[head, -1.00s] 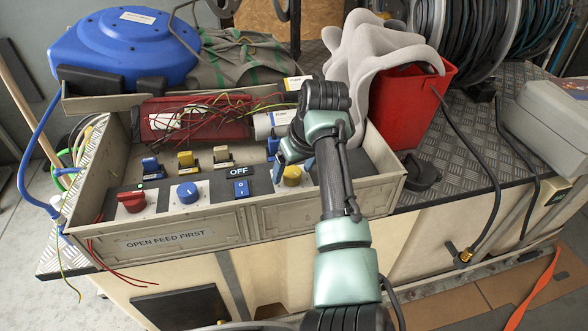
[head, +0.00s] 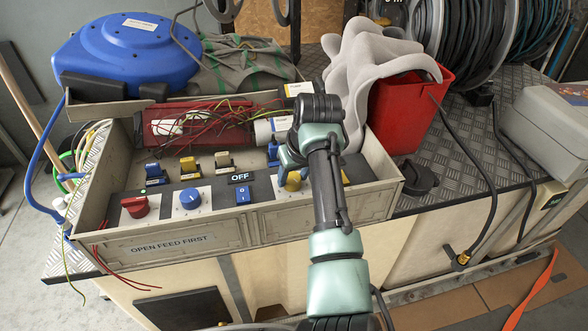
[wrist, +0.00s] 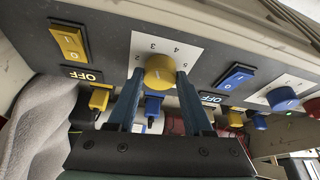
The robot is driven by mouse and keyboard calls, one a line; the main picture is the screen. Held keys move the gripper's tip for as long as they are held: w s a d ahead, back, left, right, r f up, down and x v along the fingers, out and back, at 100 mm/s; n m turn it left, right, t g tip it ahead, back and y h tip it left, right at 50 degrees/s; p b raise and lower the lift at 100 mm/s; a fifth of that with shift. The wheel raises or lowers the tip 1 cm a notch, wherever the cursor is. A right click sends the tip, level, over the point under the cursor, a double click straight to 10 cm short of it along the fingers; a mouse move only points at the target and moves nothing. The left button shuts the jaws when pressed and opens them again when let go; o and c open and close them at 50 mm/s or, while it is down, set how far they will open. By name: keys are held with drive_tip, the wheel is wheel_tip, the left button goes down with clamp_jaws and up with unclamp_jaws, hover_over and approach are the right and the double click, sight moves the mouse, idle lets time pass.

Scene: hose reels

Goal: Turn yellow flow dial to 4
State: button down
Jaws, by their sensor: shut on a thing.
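The yellow flow dial (wrist: 160,72) is on a white plate with numbers on the panel. In the wrist view my gripper (wrist: 160,78) has its two blue fingers on either side of the dial, shut on it. A pale mark shows on the dial, but I cannot tell which number it points to.
A blue dial (head: 190,199), a red knob (head: 135,206) and a blue switch (head: 242,195) share the front row. The box's front wall (head: 310,213) is below the panel. A red bucket (head: 405,112) with grey cloth stands at right.

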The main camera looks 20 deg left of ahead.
drive_tip(key=p, duration=0.1)
drive_tip(key=m+p, duration=0.1)
drive_tip(key=shift+s+a+r+m+h+p, duration=0.1)
drive_tip(key=shift+r+m+h+p, duration=0.2)
drive_tip(key=shift+r, duration=0.05)
drive_tip(key=m+p, duration=0.2)
drive_tip(key=p, duration=0.1)
drive_tip(key=shift+a+f+t+h, duration=0.1)
drive_tip(key=shift+t+h, duration=0.2)
drive_tip(key=shift+h, duration=0.1)
drive_tip(key=shift+a+f+m+h+p, duration=0.15)
drive_tip(key=shift+m+h+p, duration=0.4)
drive_tip(key=shift+m, duration=0.7)
drive_tip(key=shift+f+m+h+p, duration=0.1)
drive_tip(key=shift+m+h+p, duration=0.25)
drive_tip(key=shift+m+p, duration=0.65)
drive_tip(key=shift+m, duration=0.45)
drive_tip(key=shift+c, duration=1.5)
unclamp_jaws()
drive_tip(key=shift+r+t, duration=0.1)
drive_tip(key=shift+t, duration=0.2)
drive_tip(key=p+v, duration=0.2)
drive_tip(key=v, duration=1)
drive_tip(key=shift+s+r, duration=0.15)
drive_tip(key=shift+r, duration=0.2)
